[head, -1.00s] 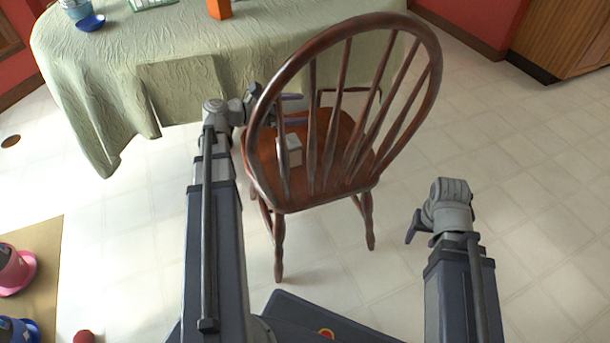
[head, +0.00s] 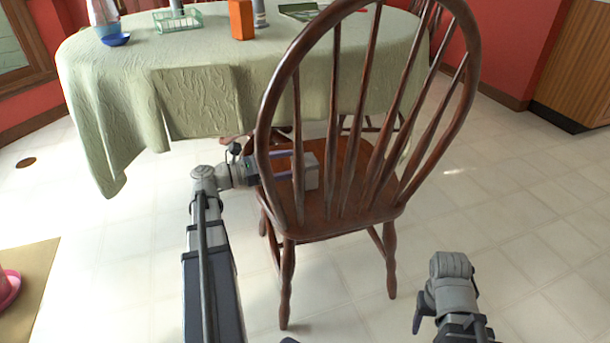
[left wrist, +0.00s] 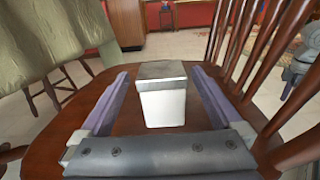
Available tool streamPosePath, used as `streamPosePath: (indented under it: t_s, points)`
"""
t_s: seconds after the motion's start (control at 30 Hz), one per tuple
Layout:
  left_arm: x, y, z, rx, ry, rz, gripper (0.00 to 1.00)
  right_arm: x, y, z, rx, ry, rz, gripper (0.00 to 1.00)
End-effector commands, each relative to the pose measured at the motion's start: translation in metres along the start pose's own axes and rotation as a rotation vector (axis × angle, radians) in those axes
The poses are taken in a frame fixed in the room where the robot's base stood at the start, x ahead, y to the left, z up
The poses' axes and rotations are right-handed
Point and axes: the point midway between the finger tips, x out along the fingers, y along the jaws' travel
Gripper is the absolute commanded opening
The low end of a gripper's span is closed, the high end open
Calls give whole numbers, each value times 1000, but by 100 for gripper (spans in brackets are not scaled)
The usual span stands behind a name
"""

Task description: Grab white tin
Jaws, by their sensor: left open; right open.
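The white tin (head: 311,174), with a grey lid, stands upright on the brown wooden chair's seat. In the left wrist view the tin (left wrist: 163,104) is between the two purple fingers of my left gripper (left wrist: 160,80), with a gap on each side. In the head view my left gripper (head: 284,165) reaches in from the left, open, low over the seat, and chair spindles partly cover it. My right gripper (head: 424,308) is open and empty over the floor, right of the chair.
The chair's tall spindled back (head: 345,100) stands between my arms. The floor at right is clear.

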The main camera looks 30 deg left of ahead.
Motion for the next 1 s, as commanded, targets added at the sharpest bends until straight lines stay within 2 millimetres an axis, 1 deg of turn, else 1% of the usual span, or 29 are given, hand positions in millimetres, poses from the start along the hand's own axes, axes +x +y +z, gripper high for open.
streamPosePath:
  t_s: [0.03, 0.13, 0.33, 0.53, 0.67, 0.77, 0.97, 1.0]
  points:
    - [6, -1, 0, 0, 0, -3, 100, 0, 0, 0, 0, 0, 0, 60]
    - [17, 0, 0, 0, 0, -2, 100, 0, 0, 0, 0, 0, 0, 60]
    - [26, -1, 0, 1, 1, -1, 100, 0, 0, 0, 0, 0, 0, 60]
    - [55, -2, -1, 1, 1, -4, 100, 1, 0, 0, 0, 0, 0, 60]
    - [68, -2, -1, 1, 1, -2, 100, 0, 0, 0, 0, 0, 0, 60]
    - [72, -2, -1, 1, 1, 0, 100, 0, 0, 0, 0, 0, 0, 60]
    - [72, -1, -1, 1, 1, 1, 100, 0, 0, 0, 0, 0, 0, 60]
    - [72, -1, -1, 1, 1, 1, 97, 0, 0, 0, 0, 0, 0, 60]
